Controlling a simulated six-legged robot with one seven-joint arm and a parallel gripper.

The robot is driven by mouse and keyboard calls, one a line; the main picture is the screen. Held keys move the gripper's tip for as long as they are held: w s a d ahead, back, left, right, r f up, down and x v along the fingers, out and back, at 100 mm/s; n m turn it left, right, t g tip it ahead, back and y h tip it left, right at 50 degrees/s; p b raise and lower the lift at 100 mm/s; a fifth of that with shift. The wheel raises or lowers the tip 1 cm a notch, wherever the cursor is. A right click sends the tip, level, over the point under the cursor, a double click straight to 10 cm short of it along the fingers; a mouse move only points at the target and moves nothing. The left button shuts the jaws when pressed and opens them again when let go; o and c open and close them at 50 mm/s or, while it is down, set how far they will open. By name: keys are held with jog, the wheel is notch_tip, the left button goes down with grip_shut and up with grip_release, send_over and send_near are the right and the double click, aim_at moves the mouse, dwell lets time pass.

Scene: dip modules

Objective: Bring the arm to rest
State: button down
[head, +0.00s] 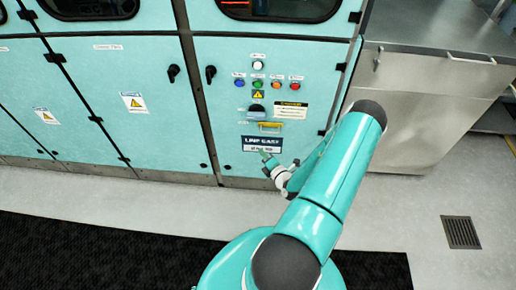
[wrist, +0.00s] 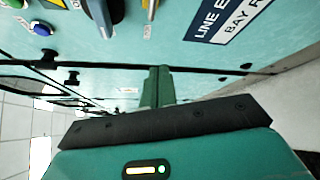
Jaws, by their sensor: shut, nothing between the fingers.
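My gripper (head: 265,156) is at the end of my teal arm, low in front of the teal cabinet door (head: 225,135), just below the dark "LINE EAS…" label (head: 262,143). In the wrist view my gripper's green fingers (wrist: 158,72) are together with nothing between them. The label (wrist: 225,18) shows at the upper right there, apart from the fingers. My arm bends at a raised elbow on the right in the head view and hides part of the door's lower right edge.
The door carries several coloured buttons (head: 257,84), a dark switch (head: 256,113) and a yellow handle (head: 269,127). Black door handles (head: 173,73) stick out to the left. A grey metal cabinet (head: 415,120) stands at right. Open floor (head: 130,205) lies in front.

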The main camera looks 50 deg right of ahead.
jog(key=shift+s+a, duration=0.1)
jog(key=shift+s, duration=0.1)
dwell(0.5)
jog(key=w+a+r+n+y, duration=0.4)
jog(key=a+r+n+y, duration=0.1)
jog(key=r+n, duration=0.2)
jog(key=w+a+r+n+y, duration=0.4)
jog(key=a+r+n+y, duration=0.2)
jog(key=r+n, duration=0.15)
jog(key=a+r+n+g+y, duration=0.5)
jog(key=a+r+n+g, duration=0.3)
jog(key=a+r+n, duration=0.45)
jog(key=s+a+r+n+g+h, duration=0.4)
jog(key=s+a+r+n+g, duration=0.35)
jog(key=a+n, duration=0.5)
jog(key=s+d+r+n+t+h, duration=0.1)
jog(key=s+r+n+t+h, duration=0.4)
jog(key=s+r+n, duration=0.5)
jog(key=r+n+h, duration=0.1)
jog(key=n+h, duration=0.1)
jog(key=n, duration=0.2)
jog(key=shift+r, duration=0.3)
